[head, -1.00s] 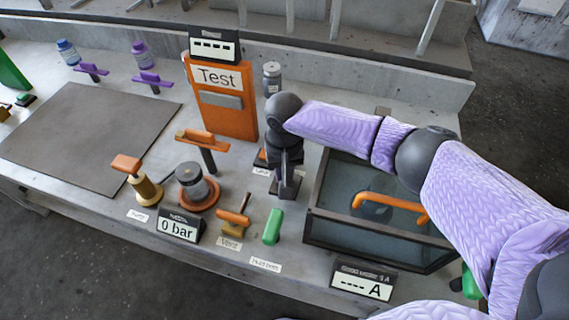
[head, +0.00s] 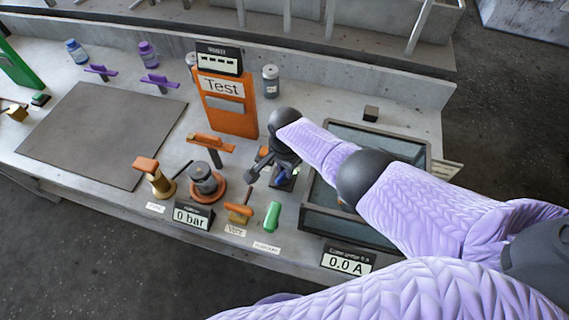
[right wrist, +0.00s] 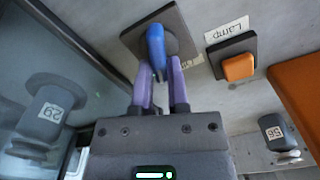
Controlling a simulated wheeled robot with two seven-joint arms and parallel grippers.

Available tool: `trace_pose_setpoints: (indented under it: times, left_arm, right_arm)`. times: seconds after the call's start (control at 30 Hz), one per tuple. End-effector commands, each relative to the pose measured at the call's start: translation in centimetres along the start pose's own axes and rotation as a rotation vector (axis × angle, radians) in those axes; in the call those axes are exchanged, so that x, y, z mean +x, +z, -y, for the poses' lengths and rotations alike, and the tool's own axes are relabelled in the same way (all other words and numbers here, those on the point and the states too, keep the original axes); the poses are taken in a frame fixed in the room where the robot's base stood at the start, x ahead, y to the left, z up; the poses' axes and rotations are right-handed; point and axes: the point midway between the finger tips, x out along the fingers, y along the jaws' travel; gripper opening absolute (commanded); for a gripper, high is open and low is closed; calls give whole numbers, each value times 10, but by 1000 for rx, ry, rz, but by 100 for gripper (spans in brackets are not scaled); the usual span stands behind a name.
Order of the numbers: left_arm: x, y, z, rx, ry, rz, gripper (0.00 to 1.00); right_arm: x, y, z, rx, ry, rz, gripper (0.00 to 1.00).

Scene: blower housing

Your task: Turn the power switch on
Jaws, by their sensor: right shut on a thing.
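The power switch is a blue lever (right wrist: 156,48) on a dark square plate (right wrist: 135,40), seen in the right wrist view; its label is mostly hidden. In the head view only a bit of the blue lever (head: 281,175) shows below my arm. My right gripper (right wrist: 160,78) has its two purple fingers on either side of the lever, shut on it. The meter (head: 347,261) at the front edge reads 0.0 A. My left gripper is in neither current view.
An orange switch (right wrist: 238,67) labelled Lamp sits beside the power switch. The orange Test panel (head: 226,105) stands behind. A glass-sided tank (head: 345,225) lies right of the gripper, partly under my arm. A green handle (head: 272,216) and a 0 bar gauge (head: 192,216) are in front.

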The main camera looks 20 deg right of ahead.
Motion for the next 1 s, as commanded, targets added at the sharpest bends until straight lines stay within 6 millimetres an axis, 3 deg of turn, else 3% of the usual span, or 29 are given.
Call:
trace_pose_setpoints:
  times: [0.33, 0.87, 0.9, 1.0]
  left_arm:
    - [-6, -2, -3, 1, 5, -6, 59]
    - [-7, -2, 1, 5, -1, -7, 59]
    - [-7, -2, 2, 5, -2, -7, 59]
    - [-7, -2, 3, 6, -4, -5, 59]
  right_arm:
    - [-2, -2, -1, 130, -2, -5, 0]
    - [-2, -2, -1, 154, -3, -5, 0]
    - [-2, -2, -1, 154, -3, -5, 21]
    - [-1, -2, -1, 153, -3, -5, 42]
